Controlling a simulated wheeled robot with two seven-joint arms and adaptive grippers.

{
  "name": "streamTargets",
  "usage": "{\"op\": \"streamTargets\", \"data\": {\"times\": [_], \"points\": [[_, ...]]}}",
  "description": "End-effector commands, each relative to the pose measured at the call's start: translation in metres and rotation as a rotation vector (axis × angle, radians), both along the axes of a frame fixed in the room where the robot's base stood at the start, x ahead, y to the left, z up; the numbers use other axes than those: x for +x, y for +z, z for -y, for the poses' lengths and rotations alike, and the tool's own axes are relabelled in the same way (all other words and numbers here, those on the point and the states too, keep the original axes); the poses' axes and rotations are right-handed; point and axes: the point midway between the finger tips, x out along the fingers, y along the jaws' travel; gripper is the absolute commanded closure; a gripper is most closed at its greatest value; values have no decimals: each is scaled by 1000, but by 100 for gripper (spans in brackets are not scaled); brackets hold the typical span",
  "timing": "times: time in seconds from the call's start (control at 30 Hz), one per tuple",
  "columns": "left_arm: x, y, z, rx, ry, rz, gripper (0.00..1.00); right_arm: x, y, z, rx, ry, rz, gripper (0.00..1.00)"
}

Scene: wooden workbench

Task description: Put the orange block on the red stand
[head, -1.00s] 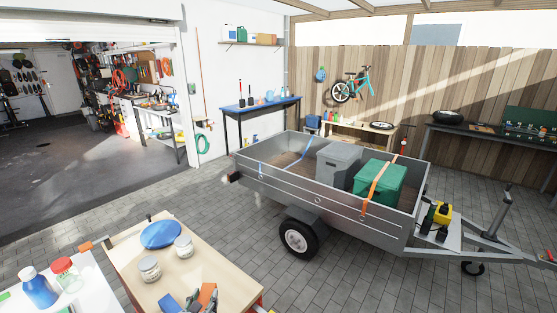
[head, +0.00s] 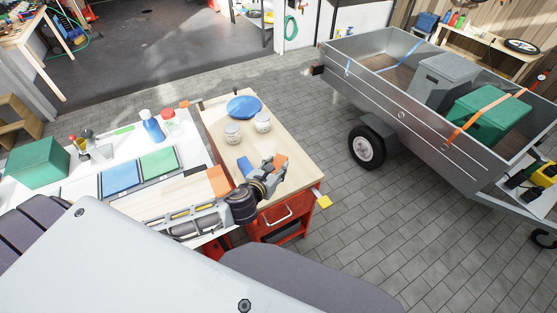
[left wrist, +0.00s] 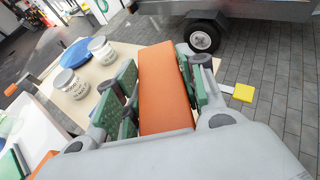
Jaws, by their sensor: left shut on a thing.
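My left gripper (head: 270,170) is over the right part of the wood-topped bench in the head view. It is shut on the orange block (head: 281,163). In the left wrist view the orange block (left wrist: 164,90) stands lengthwise between the green-padded fingers of the gripper (left wrist: 164,78). Whether the block touches the bench top I cannot tell. I cannot make out a separate red stand; the bench has a red cabinet body (head: 280,214) below its top. My right gripper is not in view.
Two lidded jars (head: 233,133) (head: 262,122), a blue plate (head: 243,106) and a blue block (head: 244,167) are on the bench top. A yellow piece (head: 324,202) is at its right front corner. A white table (head: 75,185) with bottles and trays adjoins on the left. A trailer (head: 375,85) stands beyond.

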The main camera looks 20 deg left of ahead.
Motion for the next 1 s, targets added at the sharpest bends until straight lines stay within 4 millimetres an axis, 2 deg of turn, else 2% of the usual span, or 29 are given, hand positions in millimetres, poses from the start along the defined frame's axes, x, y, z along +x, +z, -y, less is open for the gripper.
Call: {"op": "streamTargets", "data": {"times": [0.6,1.0], "points": [[-3,67,45,2,-212,4,88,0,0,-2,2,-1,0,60],[-4,100,68,0,-318,3,88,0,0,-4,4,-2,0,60]]}}
